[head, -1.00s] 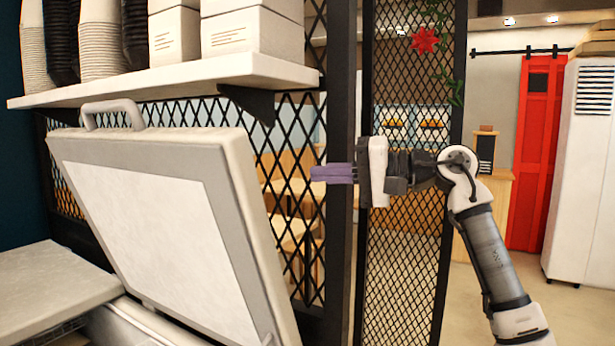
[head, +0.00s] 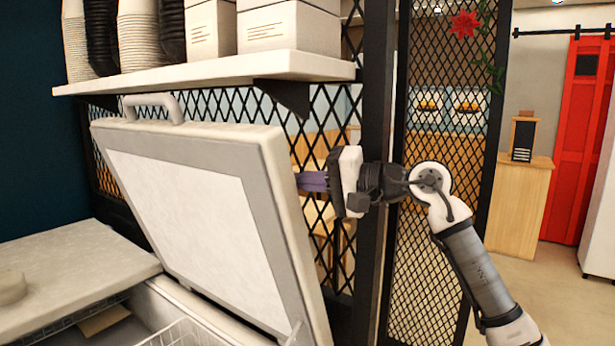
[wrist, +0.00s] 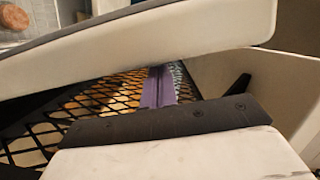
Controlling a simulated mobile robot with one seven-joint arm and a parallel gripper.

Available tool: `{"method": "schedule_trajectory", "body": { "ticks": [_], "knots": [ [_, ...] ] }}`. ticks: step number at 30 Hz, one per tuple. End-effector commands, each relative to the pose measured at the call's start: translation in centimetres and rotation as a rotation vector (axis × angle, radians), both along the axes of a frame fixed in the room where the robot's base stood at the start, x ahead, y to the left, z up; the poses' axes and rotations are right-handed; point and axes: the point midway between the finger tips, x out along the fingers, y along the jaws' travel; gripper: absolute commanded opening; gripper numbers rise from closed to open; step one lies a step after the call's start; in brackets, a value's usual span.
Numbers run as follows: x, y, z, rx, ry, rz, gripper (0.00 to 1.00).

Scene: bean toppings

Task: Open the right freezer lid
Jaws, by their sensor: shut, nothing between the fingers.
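The freezer lid (head: 190,205) stands raised and tilted back in the head view, with its pale inner panel facing me and its handle (head: 153,106) at the top edge. The lid also crosses the upper part of the wrist view (wrist: 140,45). My gripper (head: 311,181) is to the right of the lid, near its right edge. Its purple fingers (wrist: 156,88) are shut together and empty. The tips point left, partly behind the lid's edge in the head view. I cannot tell whether they touch the lid.
The open freezer (head: 170,310) shows a wire basket (head: 180,335) below the lid. A closed-looking grey top (head: 70,275) lies to its left. A black mesh partition (head: 330,240) stands behind the lid. A shelf (head: 215,70) with cups and boxes hangs above it.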

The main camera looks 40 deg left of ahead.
Motion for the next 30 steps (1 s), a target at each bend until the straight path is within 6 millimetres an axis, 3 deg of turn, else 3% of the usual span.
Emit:
{"method": "schedule_trajectory", "body": {
  "ticks": [9, 24, 30],
  "knots": [
    [-0.7, -0.1, -0.4, 0.002, -0.016, 0.0, 0.0],
    [-10.1, -1.1, -3.5, 0.021, -0.219, 0.004, 0.0],
    [-11.4, -1.3, -3.6, 0.026, -0.248, 0.004, 0.0]
  ]
}}
